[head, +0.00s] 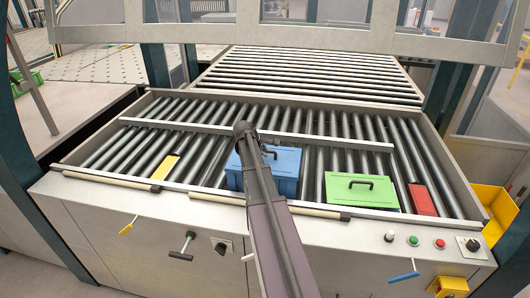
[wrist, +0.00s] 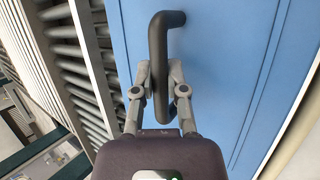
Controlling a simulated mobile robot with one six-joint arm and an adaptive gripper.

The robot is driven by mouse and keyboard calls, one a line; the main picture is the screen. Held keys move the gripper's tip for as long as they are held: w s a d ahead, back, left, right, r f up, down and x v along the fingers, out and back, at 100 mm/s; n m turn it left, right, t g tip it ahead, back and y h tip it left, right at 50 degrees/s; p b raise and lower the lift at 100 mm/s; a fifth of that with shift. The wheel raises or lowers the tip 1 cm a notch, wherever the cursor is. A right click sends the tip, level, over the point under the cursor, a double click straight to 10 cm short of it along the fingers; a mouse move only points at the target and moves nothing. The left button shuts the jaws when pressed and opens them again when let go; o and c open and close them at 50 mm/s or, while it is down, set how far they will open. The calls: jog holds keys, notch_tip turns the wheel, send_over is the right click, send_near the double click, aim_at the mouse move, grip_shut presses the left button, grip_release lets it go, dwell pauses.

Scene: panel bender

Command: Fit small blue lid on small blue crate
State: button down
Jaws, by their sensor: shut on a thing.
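The small blue lid (wrist: 225,70) fills most of the wrist view, with a dark bar handle on it. My gripper (wrist: 160,72) is shut on that handle, one finger on each side of the bar. In the head view the lid (head: 285,157) shows at the top of the small blue crate (head: 285,186), on the roller bed.
A green lidded box (head: 360,193) stands to the right on the rollers, with a red block (head: 422,200) beside it. A yellow block (head: 165,167) lies at the left. A metal rail (head: 330,141) runs behind the boxes. Yellow bins (head: 495,208) hang at the right edge.

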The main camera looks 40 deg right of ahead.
jog(key=c, duration=0.6)
grip_release()
jog(key=shift+r, duration=0.25)
